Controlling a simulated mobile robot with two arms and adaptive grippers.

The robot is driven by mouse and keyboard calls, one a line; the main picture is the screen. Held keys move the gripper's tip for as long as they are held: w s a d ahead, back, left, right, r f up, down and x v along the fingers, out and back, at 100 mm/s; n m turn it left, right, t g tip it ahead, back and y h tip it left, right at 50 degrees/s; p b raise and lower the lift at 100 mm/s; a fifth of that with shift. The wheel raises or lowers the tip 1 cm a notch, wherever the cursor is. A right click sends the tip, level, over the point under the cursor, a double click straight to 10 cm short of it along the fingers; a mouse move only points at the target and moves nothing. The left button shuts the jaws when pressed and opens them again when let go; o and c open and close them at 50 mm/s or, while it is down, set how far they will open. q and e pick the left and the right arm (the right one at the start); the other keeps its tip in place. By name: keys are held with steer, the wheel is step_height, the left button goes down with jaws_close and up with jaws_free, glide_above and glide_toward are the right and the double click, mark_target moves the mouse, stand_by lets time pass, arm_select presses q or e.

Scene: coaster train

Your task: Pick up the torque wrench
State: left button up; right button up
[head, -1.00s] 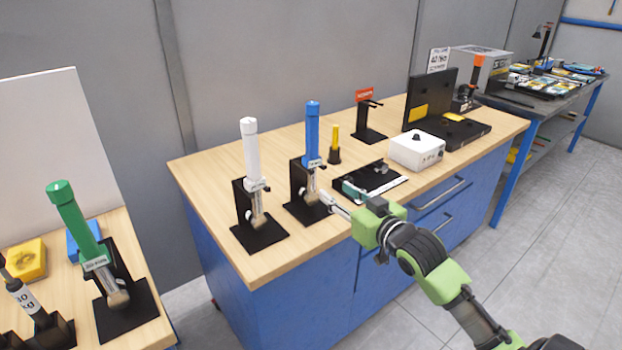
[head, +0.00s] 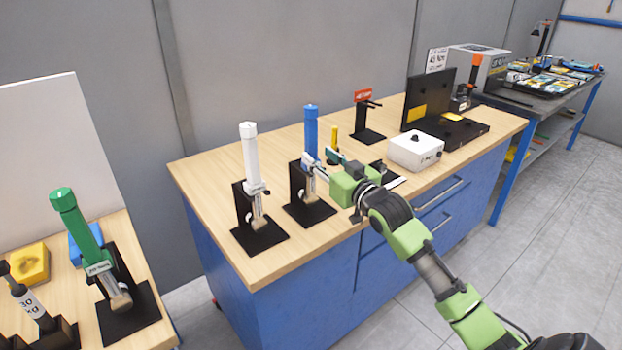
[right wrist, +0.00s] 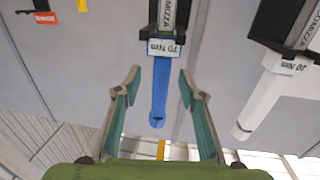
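A blue-handled torque wrench (head: 311,130) stands upright in a black stand (head: 310,210) on the wooden bench. My right gripper (head: 308,164) is at the lower part of its handle, pointing left. In the right wrist view, upside down, the open gripper (right wrist: 159,80) has the blue handle (right wrist: 159,92) showing between its two fingers, with a visible gap on each side. A tag reading 70 Nm (right wrist: 164,48) hangs by the handle. A white-handled wrench (head: 249,155) and a green-handled wrench (head: 80,230) stand in similar stands to the left. My left gripper is not in view.
A yellow-handled tool (head: 333,137), a white box (head: 416,150), a black stand with a red sign (head: 367,122) and an open black case (head: 425,105) share the bench (head: 290,262). The grey wall is behind. The bench's front left corner is clear.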

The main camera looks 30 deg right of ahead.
mark_target(314, 152)
steer(key=shift+w+p, duration=0.55)
steer(key=shift+w, duration=1.8)
jaws_close()
steer(key=shift+r, duration=0.15)
